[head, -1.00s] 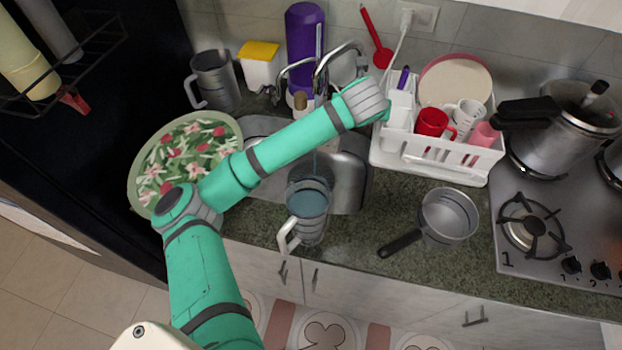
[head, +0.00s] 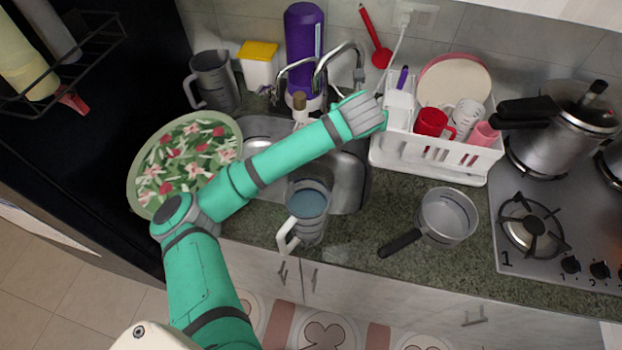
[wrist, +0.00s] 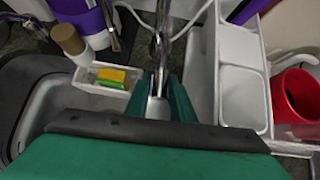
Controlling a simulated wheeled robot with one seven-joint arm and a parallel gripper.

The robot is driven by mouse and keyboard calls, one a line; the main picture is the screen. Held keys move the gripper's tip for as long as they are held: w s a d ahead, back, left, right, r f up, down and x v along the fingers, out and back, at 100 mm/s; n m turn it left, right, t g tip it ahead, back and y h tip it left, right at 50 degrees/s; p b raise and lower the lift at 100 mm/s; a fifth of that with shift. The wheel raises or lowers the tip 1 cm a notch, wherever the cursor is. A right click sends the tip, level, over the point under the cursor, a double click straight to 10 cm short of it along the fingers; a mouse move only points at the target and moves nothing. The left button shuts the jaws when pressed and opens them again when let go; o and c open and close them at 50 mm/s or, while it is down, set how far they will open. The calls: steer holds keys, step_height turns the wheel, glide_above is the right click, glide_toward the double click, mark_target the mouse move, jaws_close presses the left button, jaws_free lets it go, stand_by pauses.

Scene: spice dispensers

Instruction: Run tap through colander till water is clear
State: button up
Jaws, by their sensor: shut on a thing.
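My gripper (wrist: 158,95) is at the chrome tap (head: 340,52) in the head view, its hand over the right side of the sink (head: 345,185). In the wrist view its two green fingers are shut on a chrome part of the tap (wrist: 160,45). The fingertips are hidden behind the hand in the head view. No water stream is visible now. A clear jug (head: 308,205) with bluish contents stands upright at the sink's front edge. No colander can be clearly made out. A metal pan (head: 447,212) with a black handle sits on the counter; I cannot tell whether it has holes.
A white dish rack (head: 430,160) with a red mug (head: 432,122) stands right of my gripper. A purple bottle (head: 305,45) is behind the sink. A floral tray (head: 148,185) leans at the left. A pressure cooker (head: 550,135) is on the stove.

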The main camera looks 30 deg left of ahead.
steer(key=shift+f, duration=0.1)
steer(key=o, duration=0.9)
steer(key=shift+s, duration=0.1)
steer(key=shift+v, duration=3.5)
steer(key=shift+d, duration=0.1)
